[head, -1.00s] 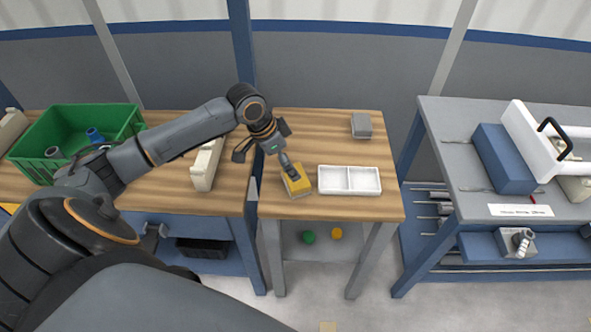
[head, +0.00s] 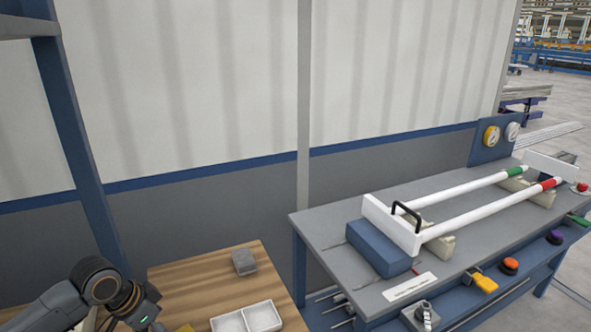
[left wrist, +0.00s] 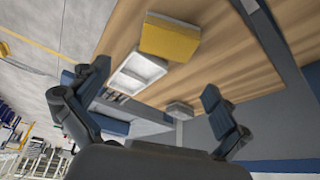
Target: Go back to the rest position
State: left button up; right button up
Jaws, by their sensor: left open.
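My left gripper (left wrist: 152,104) is open and empty in the left wrist view, with its two dark fingers spread wide. The yellow block (left wrist: 170,38) lies on the wooden table beyond the fingers, apart from them. The white two-part tray (left wrist: 138,72) is beside the block. In the head view my left arm shows at the bottom left corner, and its fingers are cut off by the lower edge. The tray also shows there (head: 247,317), cut at the bottom. My right gripper is in neither view.
A small grey block (head: 245,262) sits on the wooden table (head: 190,280). To the right, a grey workbench (head: 335,227) holds a blue block (head: 379,247) and a white frame with two pipes (head: 470,215), one green-banded and one red-banded. A blue post (head: 75,140) stands at left.

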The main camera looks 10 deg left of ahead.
pick_arm(q)
jog(key=s+d+f, duration=1)
jog(key=s+d, duration=0.1)
jog(key=d, duration=0.2)
jog(key=s+n+y, duration=0.2)
jog(key=s+n, duration=0.3)
jog(key=s, duration=0.7)
notch_tip(320, 180, down, 24)
jog(key=g, duration=0.1)
jog(key=s+a+f+g, duration=0.1)
jog(key=s+a+f, duration=0.2)
jog(key=s+f, duration=1.4)
jog(key=shift+s+f+g+y, duration=0.3)
jog(key=shift+s+f, duration=0.1)
